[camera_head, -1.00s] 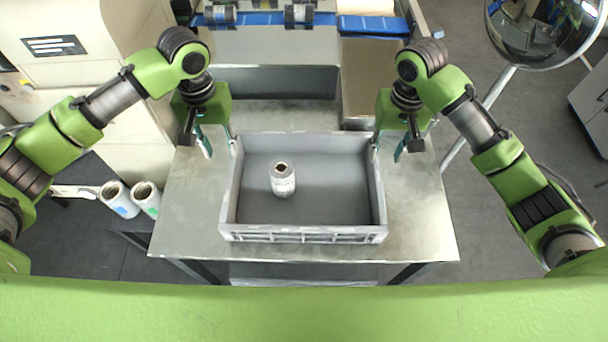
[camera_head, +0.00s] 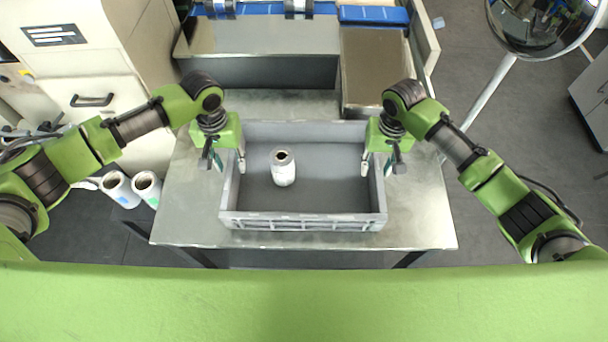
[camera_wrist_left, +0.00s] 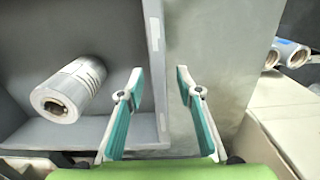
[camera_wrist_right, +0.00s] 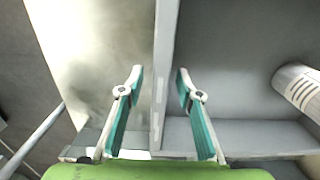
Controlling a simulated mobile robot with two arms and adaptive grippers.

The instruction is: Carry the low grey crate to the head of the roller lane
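The low grey crate (camera_head: 303,223) sits on the metal table, with one white roll (camera_head: 283,170) standing inside it left of centre. My left gripper (camera_head: 230,164) is open at the crate's left wall. In the left wrist view, the wall's rim (camera_wrist_left: 154,40) runs between the spread fingers. My right gripper (camera_head: 377,165) is open at the right wall. In the right wrist view, that wall's rim (camera_wrist_right: 163,60) also runs between the fingers. Neither gripper is visibly clamped on the wall. I cannot clearly make out the roller lane.
The metal table (camera_head: 185,220) has bare room on both sides of the crate. A machine with metal plates (camera_head: 265,35) and blue strips (camera_head: 372,14) stands behind it. Two white rolls (camera_head: 118,188) stand at the left. A round mirror (camera_head: 540,25) on a pole is at the right.

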